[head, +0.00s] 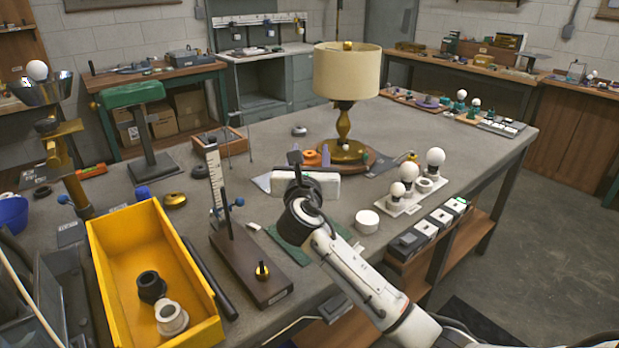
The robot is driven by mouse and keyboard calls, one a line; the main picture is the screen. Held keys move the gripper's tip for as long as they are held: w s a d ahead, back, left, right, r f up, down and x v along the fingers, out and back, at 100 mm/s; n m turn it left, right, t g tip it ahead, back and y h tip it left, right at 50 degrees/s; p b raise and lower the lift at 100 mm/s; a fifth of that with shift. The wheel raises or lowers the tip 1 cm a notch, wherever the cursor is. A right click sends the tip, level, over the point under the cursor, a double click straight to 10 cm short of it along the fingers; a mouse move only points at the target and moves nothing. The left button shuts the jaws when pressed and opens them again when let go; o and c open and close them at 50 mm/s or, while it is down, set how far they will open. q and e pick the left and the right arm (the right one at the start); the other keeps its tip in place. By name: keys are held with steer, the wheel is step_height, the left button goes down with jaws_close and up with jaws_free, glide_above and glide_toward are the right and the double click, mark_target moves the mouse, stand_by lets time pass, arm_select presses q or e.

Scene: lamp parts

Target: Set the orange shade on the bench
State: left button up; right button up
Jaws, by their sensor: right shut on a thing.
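My right gripper (296,158) reaches over the middle of the bench (268,160), its arm coming in from the lower right. It is shut, and the orange shade (312,158) shows at its fingertips, small and mostly hidden behind the gripper. I cannot tell whether the shade touches the bench. The shade is just left of the brass base of a table lamp (345,128) with a cream shade. My left gripper is not in view.
A yellow bin (160,240) holding two ring parts stands at the front left, beside a ruler stand (250,262). White bulbs on a rack (412,192) and a white round puck (367,220) are right of my gripper. Bench space lies clear towards the back right.

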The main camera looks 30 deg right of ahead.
steer(key=shift+f, duration=2.4)
steer(key=shift+f, duration=0.15)
steer(key=o, duration=1.1)
steer(key=shift+c, duration=0.2)
